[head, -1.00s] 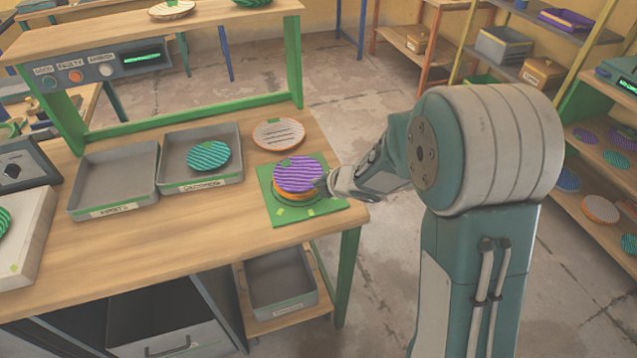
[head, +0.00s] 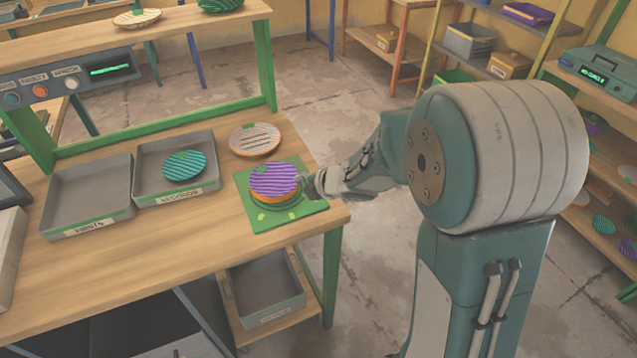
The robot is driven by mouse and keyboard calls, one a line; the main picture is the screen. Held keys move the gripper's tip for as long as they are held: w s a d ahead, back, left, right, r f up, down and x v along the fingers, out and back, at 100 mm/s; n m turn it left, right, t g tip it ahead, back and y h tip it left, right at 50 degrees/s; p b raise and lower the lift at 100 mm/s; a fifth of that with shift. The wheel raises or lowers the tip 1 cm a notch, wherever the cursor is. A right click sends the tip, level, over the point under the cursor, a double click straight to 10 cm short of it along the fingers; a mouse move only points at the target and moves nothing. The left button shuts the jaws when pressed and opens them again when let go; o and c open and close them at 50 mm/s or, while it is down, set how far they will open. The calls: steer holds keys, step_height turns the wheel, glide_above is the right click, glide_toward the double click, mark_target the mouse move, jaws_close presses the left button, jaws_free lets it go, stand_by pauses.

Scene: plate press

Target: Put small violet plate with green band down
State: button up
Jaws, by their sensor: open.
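The violet striped plate (head: 275,180) lies on top of an orange plate (head: 268,199) on the green square mat (head: 308,212) at the right end of the workbench. My gripper (head: 309,186) is open at the right side of the stack, close to the plates' rims. Whether its fingers touch the rim cannot be told at this size.
An orange-rimmed plate with pale stripes (head: 255,139) lies behind the mat. A teal plate (head: 184,165) sits in the right-hand grey tray (head: 205,185); the left-hand tray (head: 90,195) is empty. A bin (head: 264,290) stands on a low shelf below. The bench front is clear.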

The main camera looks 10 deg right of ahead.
steer(key=s+d+r+m+t+h, duration=0.2)
steer(key=s+d+r+m+h, duration=0.25)
steer(key=d+r+m, duration=0.3)
steer(key=s+d+r+m+t+h, duration=0.1)
steer(key=s+d+r+m+h, duration=0.35)
steer(key=d+r+m, duration=0.35)
steer(key=s+a+m+g+y, duration=0.2)
steer(key=s+a+m+g, duration=0.3)
steer(key=s+m, duration=0.5)
steer(key=s, duration=0.7)
steer(key=shift+s+a+y, duration=0.15)
steer(key=shift+s+y, duration=0.2)
steer(key=shift+y, duration=0.05)
steer(key=shift+f, duration=0.1)
